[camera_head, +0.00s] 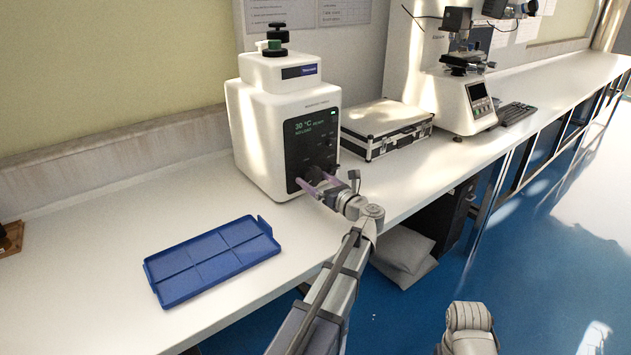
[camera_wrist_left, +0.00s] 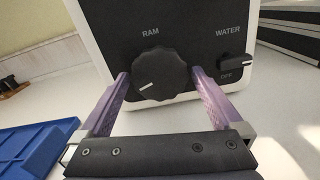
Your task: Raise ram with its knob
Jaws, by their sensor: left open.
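The white press (camera_head: 270,125) stands on the bench with a dark front panel. Its lit display reads 30 °C. In the left wrist view, the round black knob (camera_wrist_left: 160,75) labelled RAM has a ribbed rim, with its white mark pointing to the lower left. My left gripper (camera_head: 315,184) is open at the lower part of the panel. In the left wrist view, its purple fingers (camera_wrist_left: 160,78) stand on either side of the RAM knob, and I cannot tell whether they touch it. My right gripper is not in view.
A black WATER switch (camera_wrist_left: 234,64) sits right of the RAM knob. A blue tray (camera_head: 212,262) lies on the bench at left. A silver case (camera_head: 388,128) and another tester (camera_head: 463,100) stand to the right. Bare bench lies between the tray and the press.

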